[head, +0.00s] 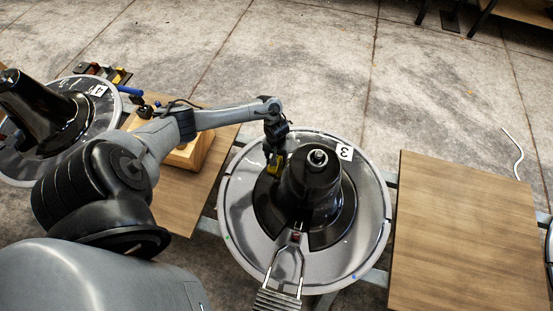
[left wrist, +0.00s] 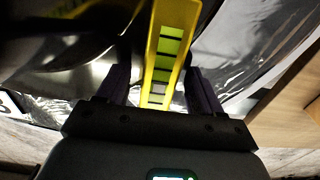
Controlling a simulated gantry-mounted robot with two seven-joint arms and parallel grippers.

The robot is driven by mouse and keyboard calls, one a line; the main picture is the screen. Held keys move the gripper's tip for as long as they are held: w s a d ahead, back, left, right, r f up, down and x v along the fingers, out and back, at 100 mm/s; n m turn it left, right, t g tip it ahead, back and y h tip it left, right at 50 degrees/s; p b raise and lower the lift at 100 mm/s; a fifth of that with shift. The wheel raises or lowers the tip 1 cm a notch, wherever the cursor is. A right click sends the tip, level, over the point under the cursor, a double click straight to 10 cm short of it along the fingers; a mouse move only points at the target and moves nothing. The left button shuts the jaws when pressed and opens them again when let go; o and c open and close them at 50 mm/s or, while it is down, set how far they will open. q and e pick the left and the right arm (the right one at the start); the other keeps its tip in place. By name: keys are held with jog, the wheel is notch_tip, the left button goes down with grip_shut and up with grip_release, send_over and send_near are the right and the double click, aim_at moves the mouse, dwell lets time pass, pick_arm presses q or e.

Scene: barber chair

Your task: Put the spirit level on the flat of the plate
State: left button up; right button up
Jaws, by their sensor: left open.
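The yellow spirit level (head: 273,165) is at the upper left of the black column on the round metal plate marked 3 (head: 238,205). In the left wrist view the level (left wrist: 165,50) runs lengthwise between my two dark fingers, its green windows showing. My left gripper (left wrist: 160,88) is open around it, with a gap visible on at least the right side. In the head view my left gripper (head: 275,150) hangs over the plate's upper left part and partly covers the level. Whether the level rests fully on the plate is hard to tell. My right gripper is not in view.
A black column (head: 312,185) rises from the plate, with a metal footrest (head: 283,285) at its front. A wooden board (head: 465,230) lies to the right. A wooden block (head: 190,155) sits between.

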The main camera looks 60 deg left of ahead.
pick_arm(q)
grip_shut()
jog(key=shift+r, duration=0.1)
